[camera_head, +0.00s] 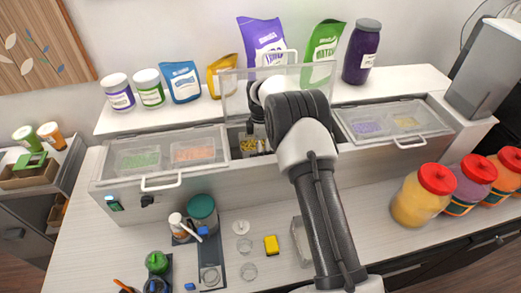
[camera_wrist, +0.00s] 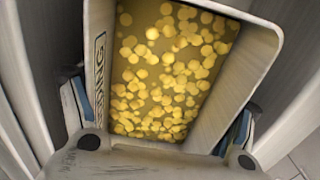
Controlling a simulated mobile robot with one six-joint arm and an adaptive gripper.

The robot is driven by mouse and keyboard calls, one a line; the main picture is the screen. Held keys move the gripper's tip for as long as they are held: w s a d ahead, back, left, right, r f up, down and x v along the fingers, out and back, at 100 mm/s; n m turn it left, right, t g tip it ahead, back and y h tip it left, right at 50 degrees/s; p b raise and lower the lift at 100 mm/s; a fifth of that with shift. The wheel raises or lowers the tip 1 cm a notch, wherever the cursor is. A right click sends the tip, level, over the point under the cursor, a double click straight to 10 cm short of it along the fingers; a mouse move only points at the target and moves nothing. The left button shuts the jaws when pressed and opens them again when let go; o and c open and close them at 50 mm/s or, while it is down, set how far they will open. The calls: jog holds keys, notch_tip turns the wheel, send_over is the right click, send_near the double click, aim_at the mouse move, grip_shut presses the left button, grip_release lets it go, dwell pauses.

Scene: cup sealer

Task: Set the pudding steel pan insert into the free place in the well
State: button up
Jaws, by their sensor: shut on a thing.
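The pudding pan insert (camera_wrist: 258,50) is a pale, open-topped container filled with yellow round pieces in a brownish liquid. In the head view the insert's yellow contents (camera_head: 248,145) show at the well's middle section, below a raised clear lid (camera_head: 236,98). My gripper there (camera_head: 258,132) is mostly hidden behind my arm. I cannot tell whether the insert rests in the well (camera_head: 165,177) or hangs above it.
Closed clear lids cover the left section (camera_head: 170,150) and right section (camera_head: 392,120). Bags and jars stand on the shelf (camera_head: 225,108) behind. A teal-lidded jar (camera_head: 203,210) and small items stand in front. Red-capped jars (camera_head: 425,195) stand at right.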

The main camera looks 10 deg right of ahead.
jog(key=shift+r, duration=0.1)
jog(key=o, duration=1.7)
jog(key=shift+r, duration=6)
